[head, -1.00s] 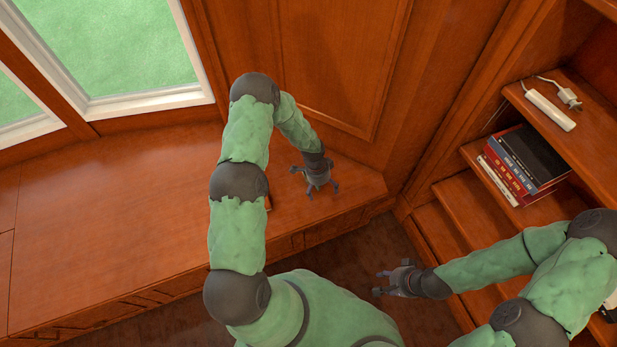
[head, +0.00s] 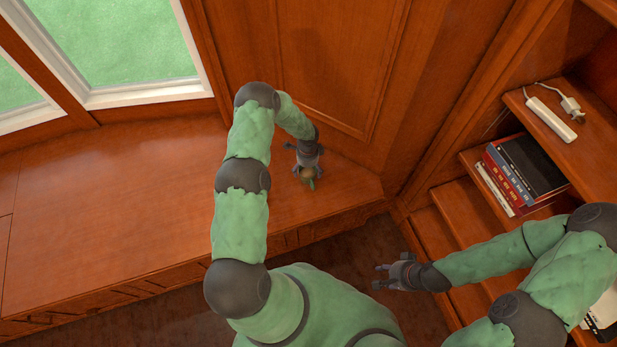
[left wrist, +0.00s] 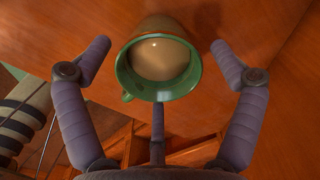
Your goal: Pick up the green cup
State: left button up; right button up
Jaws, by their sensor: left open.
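The green cup (left wrist: 160,88) stands on the wooden bench top in the left wrist view, with a milky brown drink inside. Its handle shows at the lower left of the rim. My left gripper (left wrist: 160,58) is open, with one finger on each side of the cup and gaps between them and it. In the head view, the cup (head: 307,175) shows only partly, just below my left gripper (head: 305,164). My right gripper (head: 381,276) hangs over the dark floor with its fingers apart, holding nothing that I can see.
The wooden bench top (head: 110,200) is clear to the left. A panelled wall (head: 330,60) rises close behind my left gripper. At the right, shelves hold books (head: 525,168) and a white power strip (head: 551,118).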

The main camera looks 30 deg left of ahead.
aim_at(309, 173)
pick_arm(q)
notch_tip(309, 173, down, 4)
jog(key=shift+d+r+b, duration=0.15)
jog(key=shift+r+b, duration=0.05)
jog(key=shift+b, duration=0.2)
jog(key=c, duration=1.4)
jog(key=shift+r, duration=0.2)
